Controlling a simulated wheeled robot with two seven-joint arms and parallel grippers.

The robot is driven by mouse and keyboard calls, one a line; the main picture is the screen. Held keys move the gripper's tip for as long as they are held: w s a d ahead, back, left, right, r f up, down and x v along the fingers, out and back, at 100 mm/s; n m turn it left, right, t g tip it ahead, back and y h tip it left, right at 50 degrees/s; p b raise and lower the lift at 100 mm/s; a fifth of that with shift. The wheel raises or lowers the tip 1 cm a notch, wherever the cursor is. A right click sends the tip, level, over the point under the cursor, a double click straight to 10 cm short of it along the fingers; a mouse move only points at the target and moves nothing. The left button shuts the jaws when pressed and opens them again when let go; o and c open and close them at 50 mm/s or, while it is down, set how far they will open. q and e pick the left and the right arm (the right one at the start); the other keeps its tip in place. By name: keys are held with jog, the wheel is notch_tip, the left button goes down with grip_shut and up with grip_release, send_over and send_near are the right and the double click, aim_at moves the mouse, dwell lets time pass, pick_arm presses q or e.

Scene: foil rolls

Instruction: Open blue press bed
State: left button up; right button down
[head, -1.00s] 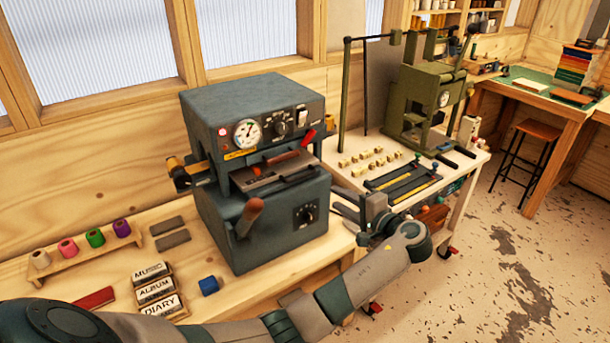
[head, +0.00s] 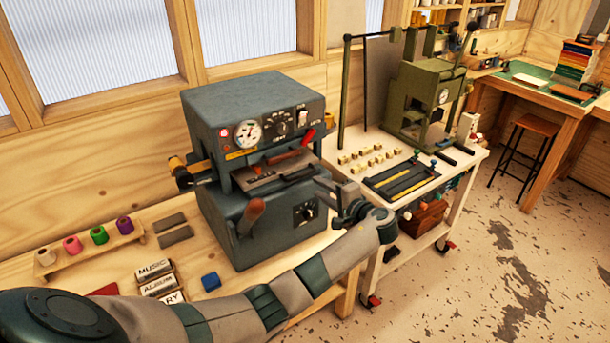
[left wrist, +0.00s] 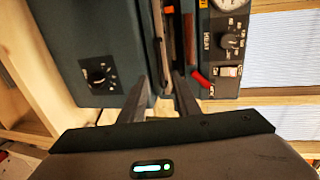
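The blue-grey press (head: 252,110) stands on the wooden bench, with a gauge, knobs and a red lever (head: 307,138) on its upper front. Its bed (head: 280,177) is a flat metal plate in the opening between the upper and lower bodies, with a dark bar along its front. My left gripper (head: 325,191) is open and empty at the right front of the press, close to the bed's edge. In the left wrist view its fingers (left wrist: 160,92) are apart and point at the opening; contact cannot be told. My right gripper is not in view.
A brown-handled lever (head: 250,216) sticks out from the press's lower front. A green press (head: 428,100) stands on a cart at right. Floor to the right is clear.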

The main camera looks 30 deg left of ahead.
aim_at(301, 177)
pick_arm(q)
jog(key=p+x, duration=0.2)
jog(key=x, duration=0.7)
jog(key=shift+a+p, duration=0.1)
jog(key=shift+p, duration=0.25)
grip_shut()
